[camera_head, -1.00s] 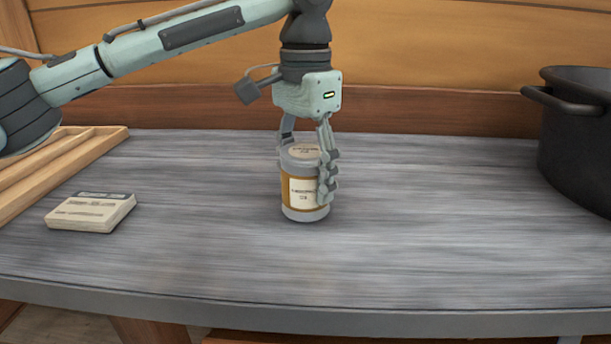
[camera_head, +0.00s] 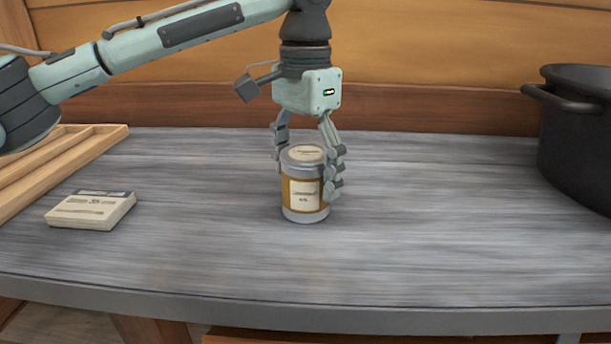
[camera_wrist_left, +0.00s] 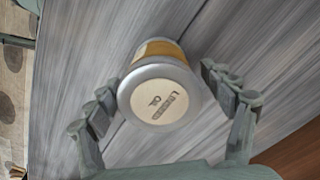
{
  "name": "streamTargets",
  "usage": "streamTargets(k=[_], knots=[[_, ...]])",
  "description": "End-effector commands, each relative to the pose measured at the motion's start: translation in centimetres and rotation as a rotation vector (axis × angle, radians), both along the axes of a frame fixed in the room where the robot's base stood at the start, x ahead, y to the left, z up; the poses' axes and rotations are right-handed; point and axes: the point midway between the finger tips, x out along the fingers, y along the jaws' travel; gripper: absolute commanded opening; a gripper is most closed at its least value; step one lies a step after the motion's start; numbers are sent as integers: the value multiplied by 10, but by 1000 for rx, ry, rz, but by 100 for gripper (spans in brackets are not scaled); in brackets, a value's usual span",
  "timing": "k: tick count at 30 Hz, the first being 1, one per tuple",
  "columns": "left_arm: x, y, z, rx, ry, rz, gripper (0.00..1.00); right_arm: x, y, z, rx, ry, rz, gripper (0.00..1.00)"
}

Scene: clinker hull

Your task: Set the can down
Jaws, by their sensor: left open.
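The can (camera_head: 304,190) stands upright on the grey table (camera_head: 420,240), with an amber body, a pale label and grey metal rims. Its round lid label faces up in the left wrist view (camera_wrist_left: 160,101) and seems to read "Linseed oil". My left gripper (camera_head: 308,180) points down over the can from above. It is open, with one finger on each side of the can. In the left wrist view both fingers (camera_wrist_left: 165,112) show gaps to the can. My right gripper is not in view.
A cream, box-like block (camera_head: 90,211) lies at the left, near a wooden slatted tray (camera_head: 100,140). A large black pot (camera_head: 585,140) stands at the right. The table between the can and the pot is clear, as is its front.

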Motion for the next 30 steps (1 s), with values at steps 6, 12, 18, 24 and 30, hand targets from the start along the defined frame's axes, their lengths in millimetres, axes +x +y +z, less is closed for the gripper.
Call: streamTargets(k=[6, 12, 18, 24, 30], knots=[[0, -1, 42, -3, -3, 0, 82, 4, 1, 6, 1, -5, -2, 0], [0, -1, 85, -2, -2, -1, 82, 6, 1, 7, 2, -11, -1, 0], [0, -1, 110, 1, -2, -1, 82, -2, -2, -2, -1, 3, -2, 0], [0, -1, 116, -1, 1, -2, 82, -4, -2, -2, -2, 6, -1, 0], [0, -1, 115, -1, 1, -2, 82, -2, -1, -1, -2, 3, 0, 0]])
